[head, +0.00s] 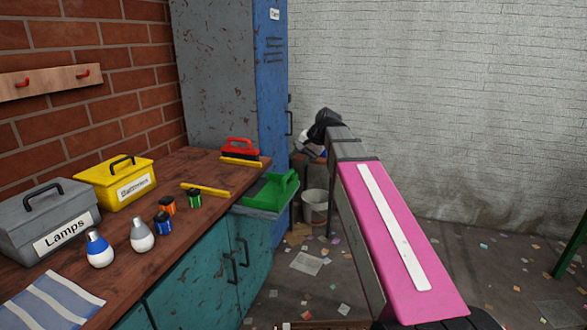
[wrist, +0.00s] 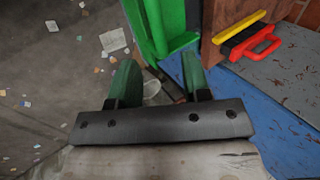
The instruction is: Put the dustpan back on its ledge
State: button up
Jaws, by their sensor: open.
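The green dustpan (head: 270,190) rests at the pale grey-green ledge (head: 256,212) on the far end of the workbench, handle side up. In the wrist view part of the dustpan (wrist: 182,42) shows at the top, just beyond my fingertips. My gripper (wrist: 159,66) is open, with green-lined fingers apart and nothing clearly held between them. A gap seems to lie between the fingers and the dustpan, but its depth is hard to judge. In the head view my gripper is mostly hidden behind my own arm, to the right of the dustpan.
A blue locker (head: 272,100) stands behind. A white bucket (head: 314,205) is on the littered floor. Toolboxes, bulbs and batteries occupy the bench's left part.

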jog(key=s+d+f+n+h, duration=0.1)
jog(key=s+d+f, duration=0.4)
jog(key=f, duration=0.6)
jog(key=s+d+f+n+g+h, duration=0.1)
jog(key=s+d+f+h, duration=0.2)
jog(key=f, duration=0.8)
jog(key=s+d+f+n+g+h, duration=0.1)
jog(key=s+d+f+n+h, duration=0.1)
jog(key=s+d+f, duration=0.4)
jog(key=s+f, duration=0.3)
jog(key=f, duration=0.2)
jog(key=shift+d+f, duration=0.2)
jog(key=shift+d, duration=0.2)
